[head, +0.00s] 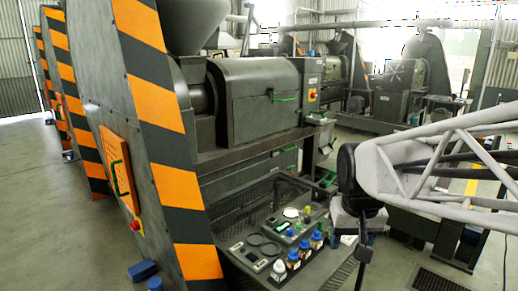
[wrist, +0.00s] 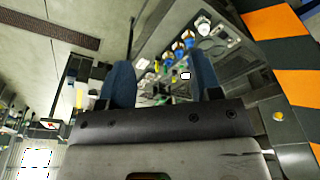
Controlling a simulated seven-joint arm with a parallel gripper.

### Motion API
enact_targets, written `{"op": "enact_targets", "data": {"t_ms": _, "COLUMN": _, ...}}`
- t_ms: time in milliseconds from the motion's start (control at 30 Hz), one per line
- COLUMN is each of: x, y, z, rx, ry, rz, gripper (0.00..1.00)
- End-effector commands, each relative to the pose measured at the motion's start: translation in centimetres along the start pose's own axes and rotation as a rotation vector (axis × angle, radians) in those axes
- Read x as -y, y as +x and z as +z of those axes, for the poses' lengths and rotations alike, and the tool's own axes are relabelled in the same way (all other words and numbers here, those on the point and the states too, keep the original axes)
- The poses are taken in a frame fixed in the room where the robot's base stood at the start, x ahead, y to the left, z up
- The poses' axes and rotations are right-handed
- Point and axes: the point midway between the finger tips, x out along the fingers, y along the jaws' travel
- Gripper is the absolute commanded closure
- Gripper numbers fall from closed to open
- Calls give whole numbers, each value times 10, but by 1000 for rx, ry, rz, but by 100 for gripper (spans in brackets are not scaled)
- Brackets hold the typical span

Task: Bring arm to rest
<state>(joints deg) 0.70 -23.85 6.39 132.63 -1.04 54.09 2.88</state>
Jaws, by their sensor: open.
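My arm (head: 440,165), a pale lattice frame, reaches in from the right in the head view. It ends in a dark joint. My gripper (head: 356,245) hangs below that joint, to the right of a bench with bottles and apart from it. In the wrist view my gripper (wrist: 162,78) shows two blue fingers set wide apart, with nothing held between them. The bench with bottles lies beyond the fingers.
Several bottles with white and blue caps (head: 292,259) stand on the dark bench (head: 240,252). An orange-and-black striped machine frame (head: 160,110) rises at the left. A large grey screw expeller (head: 250,88) stands behind. Open floor with a grate (head: 435,280) lies at lower right.

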Motion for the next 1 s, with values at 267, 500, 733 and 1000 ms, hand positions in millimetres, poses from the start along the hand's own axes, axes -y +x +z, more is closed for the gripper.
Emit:
{"op": "enact_targets", "data": {"t_ms": 267, "x": -2, "y": 0, "z": 71, "rx": -25, "ry": -15, "rz": -4, "gripper": 42}}
{"op": "enact_targets", "data": {"t_ms": 500, "x": -2, "y": 6, "z": 118, "rx": -39, "ry": -28, "rz": -7, "gripper": 42}}
{"op": "enact_targets", "data": {"t_ms": 733, "x": -3, "y": 10, "z": 136, "rx": -44, "ry": -32, "rz": -8, "gripper": 42}}
{"op": "enact_targets", "data": {"t_ms": 1000, "x": -3, "y": 10, "z": 136, "rx": -44, "ry": -32, "rz": -8, "gripper": 42}}
